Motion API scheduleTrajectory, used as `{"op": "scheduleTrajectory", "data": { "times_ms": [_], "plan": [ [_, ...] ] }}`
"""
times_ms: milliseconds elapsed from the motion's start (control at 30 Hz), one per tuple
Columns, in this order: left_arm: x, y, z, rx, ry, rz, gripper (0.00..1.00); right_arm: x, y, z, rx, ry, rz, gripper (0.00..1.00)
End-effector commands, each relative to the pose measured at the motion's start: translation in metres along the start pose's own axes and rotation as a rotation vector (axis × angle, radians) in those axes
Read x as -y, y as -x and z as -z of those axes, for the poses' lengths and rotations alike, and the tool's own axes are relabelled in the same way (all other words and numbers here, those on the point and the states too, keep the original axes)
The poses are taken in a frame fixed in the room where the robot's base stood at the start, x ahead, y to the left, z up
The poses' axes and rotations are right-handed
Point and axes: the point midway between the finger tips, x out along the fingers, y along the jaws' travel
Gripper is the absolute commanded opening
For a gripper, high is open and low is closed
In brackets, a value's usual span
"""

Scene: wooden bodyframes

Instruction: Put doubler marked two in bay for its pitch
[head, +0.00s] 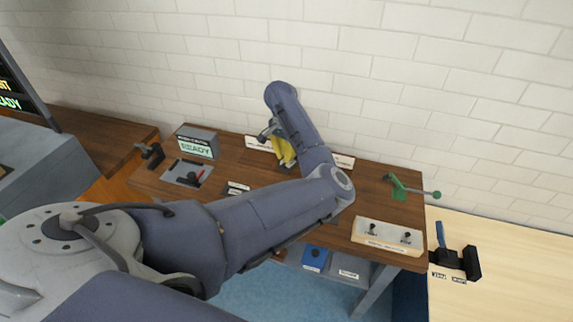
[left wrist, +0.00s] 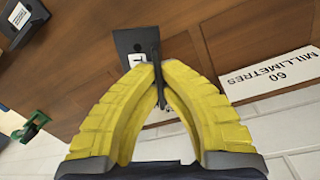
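My left gripper (head: 283,151) has yellow fingers and reaches to the back of the wooden bench, near the brick wall. In the left wrist view its fingertips (left wrist: 158,66) close in on a thin dark upright piece. This piece seems to belong to a dark plate (left wrist: 128,39) with a small white tag, whose mark is partly hidden by a finger. I cannot read it as a two. A white label reading 60 millimetres (left wrist: 273,80) lies to the right of the fingers. My right gripper is not in view.
Two white labels (head: 257,143) (head: 343,160) lie along the bench's back. A green clamp (head: 405,188) and a switch panel (head: 388,236) stand right. Bins (head: 315,258) sit below.

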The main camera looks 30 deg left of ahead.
Motion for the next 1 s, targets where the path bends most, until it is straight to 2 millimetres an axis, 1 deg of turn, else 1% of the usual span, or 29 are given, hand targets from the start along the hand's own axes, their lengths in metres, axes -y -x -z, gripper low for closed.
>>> {"op": "scheduleTrajectory", "data": {
  "times_ms": [67, 300, 400, 900, 933, 1000],
  "plan": [
    [0.001, -0.005, 0.0, 0.0, -0.001, 0.0, 0.0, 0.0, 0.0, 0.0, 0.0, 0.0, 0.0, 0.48],
    [0.003, -0.034, 0.0, 0.001, -0.002, 0.0, 0.0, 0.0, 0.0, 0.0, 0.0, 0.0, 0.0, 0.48],
    [0.003, -0.04, 0.0, 0.0, -0.001, 0.0, 0.0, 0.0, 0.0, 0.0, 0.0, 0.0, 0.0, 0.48],
    [0.004, -0.046, 0.0, -0.001, 0.0, 0.0, 0.0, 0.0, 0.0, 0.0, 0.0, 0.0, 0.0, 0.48],
    [0.004, -0.046, 0.0, -0.001, 0.0, 0.0, 0.07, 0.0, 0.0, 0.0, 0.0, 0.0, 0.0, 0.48],
    [0.004, -0.045, 0.0, -0.001, 0.0, 0.0, 0.15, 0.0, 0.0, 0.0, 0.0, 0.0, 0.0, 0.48]
  ]
}}
